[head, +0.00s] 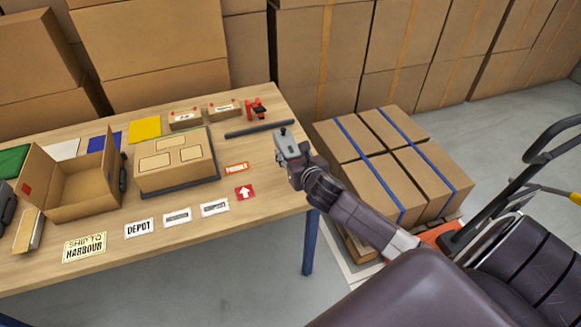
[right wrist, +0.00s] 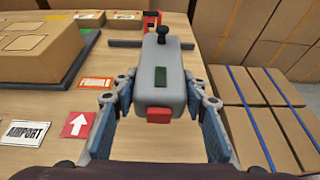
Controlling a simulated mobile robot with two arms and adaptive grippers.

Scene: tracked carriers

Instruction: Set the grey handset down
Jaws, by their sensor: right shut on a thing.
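The grey handset (head: 287,146) is in my right gripper (head: 293,162), over the right end of the wooden table (head: 262,203). In the right wrist view the handset (right wrist: 161,81) stands between the two fingers (right wrist: 160,105), which are shut on its sides. A black knob, a dark green panel and a red block show on it. I cannot tell whether its underside touches the table. My left gripper is not in view.
A closed carton (head: 178,163) and an open box (head: 70,200) stand left of the handset. A dark bar (head: 260,129) and a red tool (head: 257,109) lie behind it. A red arrow card (head: 245,192) lies at the front. Strapped cartons (head: 400,165) stand right of the table.

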